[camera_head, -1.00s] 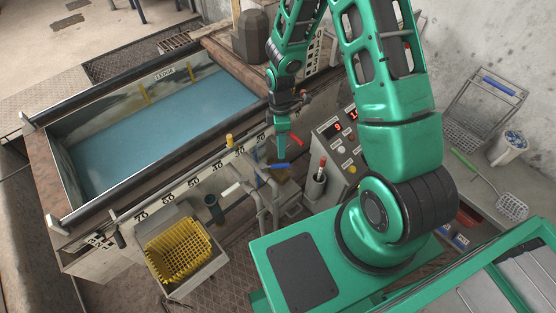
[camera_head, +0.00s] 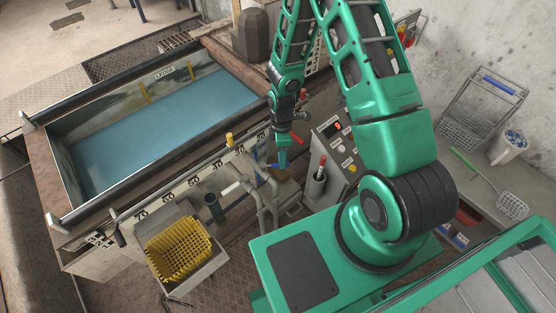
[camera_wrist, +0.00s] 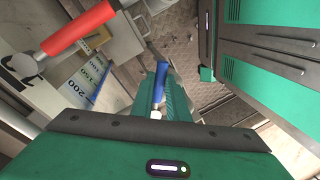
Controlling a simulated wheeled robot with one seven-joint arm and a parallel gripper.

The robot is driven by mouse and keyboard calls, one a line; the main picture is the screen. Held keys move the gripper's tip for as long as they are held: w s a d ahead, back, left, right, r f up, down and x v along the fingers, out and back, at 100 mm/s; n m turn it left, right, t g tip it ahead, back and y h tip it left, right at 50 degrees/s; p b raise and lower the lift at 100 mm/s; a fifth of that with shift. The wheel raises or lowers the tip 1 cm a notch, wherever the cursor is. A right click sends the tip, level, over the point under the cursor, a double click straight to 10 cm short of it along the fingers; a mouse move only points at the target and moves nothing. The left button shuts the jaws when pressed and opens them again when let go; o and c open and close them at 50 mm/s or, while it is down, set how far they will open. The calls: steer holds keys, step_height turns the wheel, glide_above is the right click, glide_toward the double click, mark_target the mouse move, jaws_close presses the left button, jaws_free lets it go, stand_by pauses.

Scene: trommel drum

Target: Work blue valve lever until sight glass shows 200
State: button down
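The blue valve lever shows in the wrist view (camera_wrist: 158,84), pointing up the picture, with its pale end low. In the head view only a little blue (camera_head: 272,166) shows beside my fingers. My gripper (camera_head: 282,160) points down at the lever. In the wrist view its green fingers (camera_wrist: 165,98) lie close around or under the lever; whether they grip it is unclear. The sight glass scale (camera_wrist: 86,80) shows 200, 150 and 100 beside a bluish strip; the exact level is too small to read. A red lever (camera_wrist: 78,28) lies at upper left.
A tank (camera_head: 150,125) of blue water stands at left. A yellow basket (camera_head: 178,250) is at the front. A control box (camera_head: 340,145) with a red display is right of my gripper. Grey pipes (camera_head: 262,190) run just below it.

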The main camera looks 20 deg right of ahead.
steer(key=shift+s+a, duration=0.1)
steer(key=shift+a, duration=0.55)
steer(key=shift+d, duration=0.45)
steer(key=shift+w+d+n, duration=0.1)
steer(key=shift+w+n, duration=0.1)
steer(key=shift+n, duration=0.2)
steer(key=shift+w+a+n+h, duration=0.1)
steer(key=shift+w+n+h, duration=0.15)
steer(key=shift+w+n, duration=0.65)
steer(key=shift+w+a+n+h, duration=0.1)
steer(key=shift+w+n+h, duration=0.2)
steer(key=shift+n, duration=1)
steer(key=shift+w+a+n+h, duration=0.15)
steer(key=shift+w+n, duration=0.55)
steer(key=shift+n, duration=0.4)
steer(key=shift+d, duration=0.1)
steer(key=c, duration=1.8)
jaws_free()
steer(key=shift+o, duration=0.3)
